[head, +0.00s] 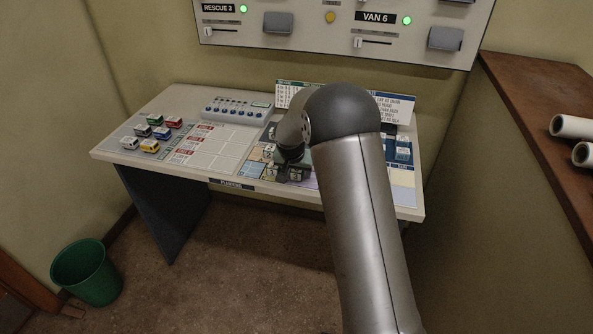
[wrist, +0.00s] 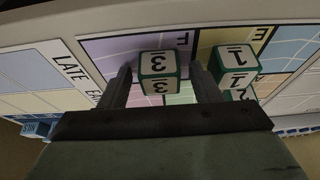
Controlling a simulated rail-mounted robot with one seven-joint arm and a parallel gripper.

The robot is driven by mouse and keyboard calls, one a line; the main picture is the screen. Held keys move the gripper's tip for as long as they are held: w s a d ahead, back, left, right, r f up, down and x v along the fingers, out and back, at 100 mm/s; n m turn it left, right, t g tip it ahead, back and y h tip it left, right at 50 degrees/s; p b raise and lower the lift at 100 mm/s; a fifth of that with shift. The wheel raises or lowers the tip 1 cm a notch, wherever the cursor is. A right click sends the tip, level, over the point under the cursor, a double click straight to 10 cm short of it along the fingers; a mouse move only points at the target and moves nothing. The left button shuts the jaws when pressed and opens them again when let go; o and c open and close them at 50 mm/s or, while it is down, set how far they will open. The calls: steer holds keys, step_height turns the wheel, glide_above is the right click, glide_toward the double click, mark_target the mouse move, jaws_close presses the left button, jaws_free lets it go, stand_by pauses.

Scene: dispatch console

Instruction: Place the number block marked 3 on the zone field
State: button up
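The number block marked 3 (wrist: 158,72), white with green edges, shows in the wrist view between the two fingers of my gripper (wrist: 161,68). A gap shows on each side of it, so the gripper is open and not holding it. The block rests on a printed board (wrist: 112,47) with coloured, lettered squares. Which printed area is the zone field I cannot tell. In the head view my gripper (head: 291,160) is low over the board's near part, and my arm hides much of that area.
A block marked 1 (wrist: 238,56) stands close beside my right finger in the wrist view, with another block marked 2 (wrist: 250,93) partly hidden near it. On the desk are toy vans (head: 150,145), a switch box (head: 238,109) and upright cards (head: 397,108).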

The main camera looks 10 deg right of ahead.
steer(key=shift+r+p, duration=0.25)
steer(key=shift+p, duration=0.1)
steer(key=b+v, duration=0.2)
steer(key=v, duration=1)
steer(key=s+d+n+g+y, duration=0.1)
steer(key=s+n, duration=0.4)
steer(key=s, duration=3.2)
steer(key=g+y, duration=0.1)
steer(key=g, duration=0.1)
steer(key=shift+s+d+f+g, duration=0.15)
steer(key=shift+d+f+g, duration=0.1)
steer(key=shift+g, duration=0.15)
